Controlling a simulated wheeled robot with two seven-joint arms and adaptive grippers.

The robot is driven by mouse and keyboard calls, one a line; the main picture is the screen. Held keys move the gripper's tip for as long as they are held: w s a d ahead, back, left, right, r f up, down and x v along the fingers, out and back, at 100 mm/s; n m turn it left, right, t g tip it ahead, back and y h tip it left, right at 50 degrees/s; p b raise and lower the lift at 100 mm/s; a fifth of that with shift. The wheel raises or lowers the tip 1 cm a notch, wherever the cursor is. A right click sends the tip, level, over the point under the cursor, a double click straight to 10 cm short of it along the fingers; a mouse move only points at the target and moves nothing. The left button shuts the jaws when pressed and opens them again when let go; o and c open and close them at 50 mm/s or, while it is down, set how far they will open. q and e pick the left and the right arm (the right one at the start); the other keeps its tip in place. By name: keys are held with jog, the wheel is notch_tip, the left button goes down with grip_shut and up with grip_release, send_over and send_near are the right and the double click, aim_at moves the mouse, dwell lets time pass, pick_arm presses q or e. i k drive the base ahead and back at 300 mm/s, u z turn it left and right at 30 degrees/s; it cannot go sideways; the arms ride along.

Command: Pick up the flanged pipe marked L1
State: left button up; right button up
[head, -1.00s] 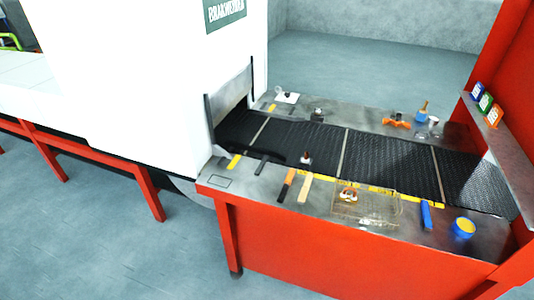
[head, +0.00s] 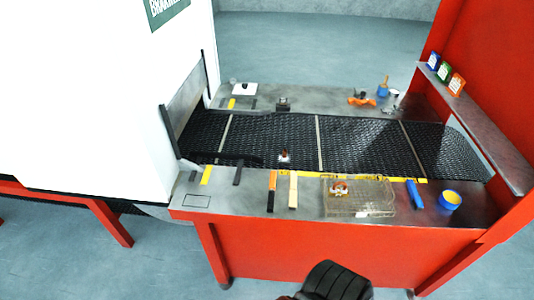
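No marking L1 is legible at this size. A small piece with a dark base and pale, reddish upper part (head: 284,157) stands on the near side of the mesh belt (head: 360,145). A similar dark piece (head: 283,104) stands on the metal ledge beyond the belt. A small white and orange piece (head: 339,188) lies in the wire basket (head: 375,208) on the near ledge. I cannot tell which of these is the flanged pipe. A black ridged part of mine shows at the bottom edge; no gripper fingers are recognisable, and nothing of mine touches these pieces.
The near ledge holds an orange-and-black tool (head: 272,190), a tan-handled tool (head: 293,190), a blue cylinder (head: 415,194) and a blue-yellow roll (head: 449,199). Orange (head: 361,101) and blue (head: 383,89) items lie beyond the belt. A red wall with a shelf (head: 485,135) bounds the right side.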

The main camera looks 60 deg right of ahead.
aim_at(284, 159)
jog(key=z, duration=0.3)
jog(key=i, duration=0.7)
jog(key=z, duration=0.55)
